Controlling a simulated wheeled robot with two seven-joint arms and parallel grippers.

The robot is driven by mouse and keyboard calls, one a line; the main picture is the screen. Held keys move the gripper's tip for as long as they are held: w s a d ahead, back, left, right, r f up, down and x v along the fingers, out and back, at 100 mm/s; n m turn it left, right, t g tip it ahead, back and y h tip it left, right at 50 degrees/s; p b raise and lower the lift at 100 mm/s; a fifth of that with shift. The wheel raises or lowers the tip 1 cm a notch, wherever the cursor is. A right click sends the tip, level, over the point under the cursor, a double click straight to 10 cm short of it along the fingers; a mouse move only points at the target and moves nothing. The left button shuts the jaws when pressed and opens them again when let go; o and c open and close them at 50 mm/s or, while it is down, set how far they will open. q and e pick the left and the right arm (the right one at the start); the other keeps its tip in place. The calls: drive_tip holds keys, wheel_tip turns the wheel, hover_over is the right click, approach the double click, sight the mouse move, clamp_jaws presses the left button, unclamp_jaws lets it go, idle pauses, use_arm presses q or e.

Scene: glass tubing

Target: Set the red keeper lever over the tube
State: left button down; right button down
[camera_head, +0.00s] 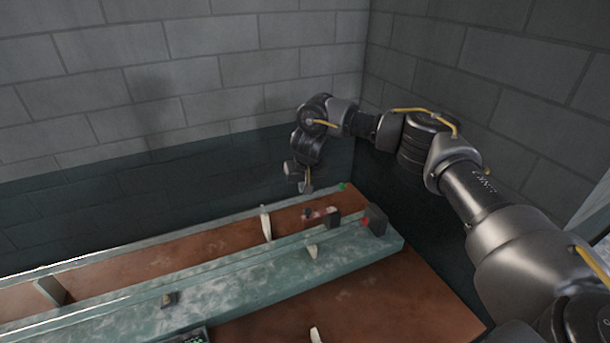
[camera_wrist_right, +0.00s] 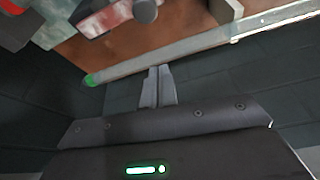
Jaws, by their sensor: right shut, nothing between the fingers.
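A pale red piece with a dark knob (camera_head: 320,213), which looks like the keeper lever, lies beside a dark block at the bench's right end. It also shows at the top of the right wrist view (camera_wrist_right: 104,18). My left gripper is out of view.
A dark block (camera_head: 374,226) with a bright red part stands at the bench end. A pale rail (camera_head: 150,238) with a green tip (camera_head: 342,186) runs along the back. Pale upright pieces (camera_head: 266,224) stand nearby. Grey walls close off the back and right.

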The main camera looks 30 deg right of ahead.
drive_tip(key=s+f+p, duration=0.2)
drive_tip(key=s+p, duration=0.1)
drive_tip(key=shift+s+a+f, duration=0.1)
drive_tip(key=shift+a+f, duration=0.25)
drive_tip(key=shift+a, duration=0.05)
